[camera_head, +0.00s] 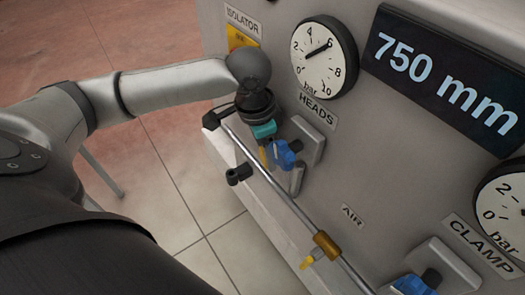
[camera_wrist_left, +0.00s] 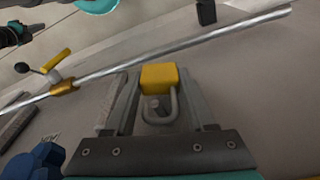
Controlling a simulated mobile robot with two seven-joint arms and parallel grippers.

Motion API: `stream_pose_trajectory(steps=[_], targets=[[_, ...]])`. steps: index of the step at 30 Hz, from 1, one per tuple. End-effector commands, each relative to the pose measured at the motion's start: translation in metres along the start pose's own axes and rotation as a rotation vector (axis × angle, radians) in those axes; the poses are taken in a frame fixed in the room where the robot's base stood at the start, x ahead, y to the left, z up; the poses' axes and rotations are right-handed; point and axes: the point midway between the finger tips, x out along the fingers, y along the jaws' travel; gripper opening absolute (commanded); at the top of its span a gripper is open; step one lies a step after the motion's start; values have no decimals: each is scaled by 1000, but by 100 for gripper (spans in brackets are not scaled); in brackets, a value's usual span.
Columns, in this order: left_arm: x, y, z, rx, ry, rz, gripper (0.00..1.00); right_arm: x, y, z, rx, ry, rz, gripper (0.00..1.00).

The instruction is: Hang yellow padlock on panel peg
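My left gripper (camera_head: 264,148) points down by the panel, behind the metal rail. In the left wrist view its two fingers (camera_wrist_left: 160,85) close on both sides of a yellow padlock (camera_wrist_left: 160,78). The padlock's grey shackle loops towards the palm. A short dark peg-like stub (camera_wrist_left: 157,103) shows inside the loop; I cannot tell whether it passes through. In the head view only a sliver of yellow (camera_head: 264,158) shows at the fingers. A dark part with a teal band, seemingly my right gripper (camera_wrist_left: 15,35), is small at the wrist view's left edge; its fingers are unclear.
A metal rail (camera_head: 285,199) with a bronze collar (camera_head: 326,245) and yellow-tipped lever (camera_head: 307,263) runs along the panel front. A blue valve knob (camera_head: 285,153) sits close beside the left gripper. Gauges (camera_head: 323,57) and a display (camera_head: 445,80) are on the panel.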

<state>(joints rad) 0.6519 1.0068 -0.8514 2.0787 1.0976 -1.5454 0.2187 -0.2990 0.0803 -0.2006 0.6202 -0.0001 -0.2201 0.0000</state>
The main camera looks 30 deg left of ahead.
Motion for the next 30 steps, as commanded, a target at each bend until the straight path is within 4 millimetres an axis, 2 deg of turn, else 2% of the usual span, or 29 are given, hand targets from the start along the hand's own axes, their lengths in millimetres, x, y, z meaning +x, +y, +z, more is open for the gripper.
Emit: stream_pose_trajectory(steps=[1, 9, 19, 23, 30], targets=[[3, 1, -4, 0, 11, 3, 60, 1, 0, 0, 0, 0, 0, 0], [3, 1, -4, 0, 11, 3, 90, 1, 0, 1, 1, -1, 0, 0], [-2, 0, -4, 0, 13, 2, 90, 0, -1, 2, 1, -2, -1, 0], [-22, 0, -5, 1, 22, -3, 90, -1, -1, 2, 2, -4, -1, 0], [-81, 0, -1, 2, 25, -9, 90, -5, -2, 1, 2, -2, -3, 0]])
